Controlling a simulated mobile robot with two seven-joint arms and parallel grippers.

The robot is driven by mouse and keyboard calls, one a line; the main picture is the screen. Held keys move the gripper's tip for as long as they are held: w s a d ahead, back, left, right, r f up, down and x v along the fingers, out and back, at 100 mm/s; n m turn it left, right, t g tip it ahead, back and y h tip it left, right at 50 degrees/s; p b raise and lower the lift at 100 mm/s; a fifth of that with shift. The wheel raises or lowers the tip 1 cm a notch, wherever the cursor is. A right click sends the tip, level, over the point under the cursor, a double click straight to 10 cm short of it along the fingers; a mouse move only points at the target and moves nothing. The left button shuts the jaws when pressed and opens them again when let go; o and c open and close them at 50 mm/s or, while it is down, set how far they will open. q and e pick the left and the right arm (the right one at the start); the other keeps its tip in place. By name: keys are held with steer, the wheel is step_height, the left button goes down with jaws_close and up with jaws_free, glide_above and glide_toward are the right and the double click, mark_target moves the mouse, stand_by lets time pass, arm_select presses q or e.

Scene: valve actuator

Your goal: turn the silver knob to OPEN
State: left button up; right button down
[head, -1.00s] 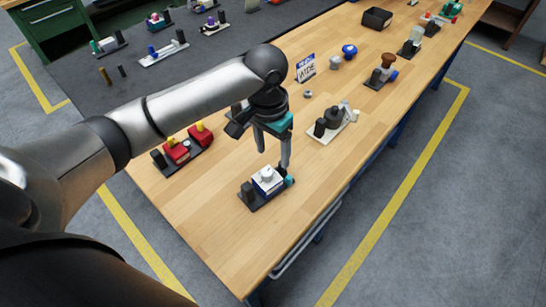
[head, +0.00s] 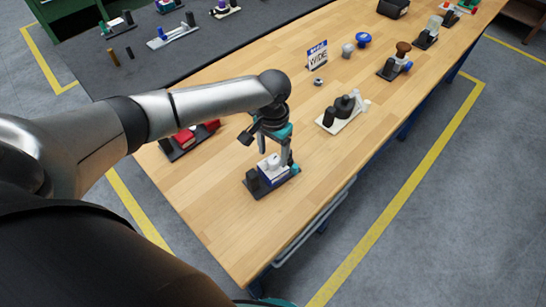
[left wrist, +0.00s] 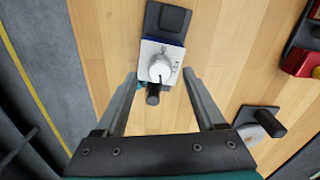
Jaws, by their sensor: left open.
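The silver knob (left wrist: 160,68) sits on a white-faced valve unit (left wrist: 165,51) on a dark base, with dark posts at both ends. In the head view the knob (head: 272,161) is small and partly crowded by my fingers. My left gripper (head: 274,153) is open over the unit, pointing down. In the left wrist view its fingertips (left wrist: 160,75) lie on either side of the knob, with a gap at each side. I cannot tell whether they are down at knob height. Any OPEN mark is too small to read. My right gripper is not in view.
A red unit (head: 187,138) stands left of my gripper, partly behind my arm. A white-based unit with dark parts (head: 343,112) stands to the right. A sign reading WIDE (head: 318,56) is farther back. The wooden table (head: 225,225) is clear in front, towards its edge.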

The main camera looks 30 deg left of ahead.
arm_select(q)
steer(key=shift+f, duration=1.15)
jaws_close()
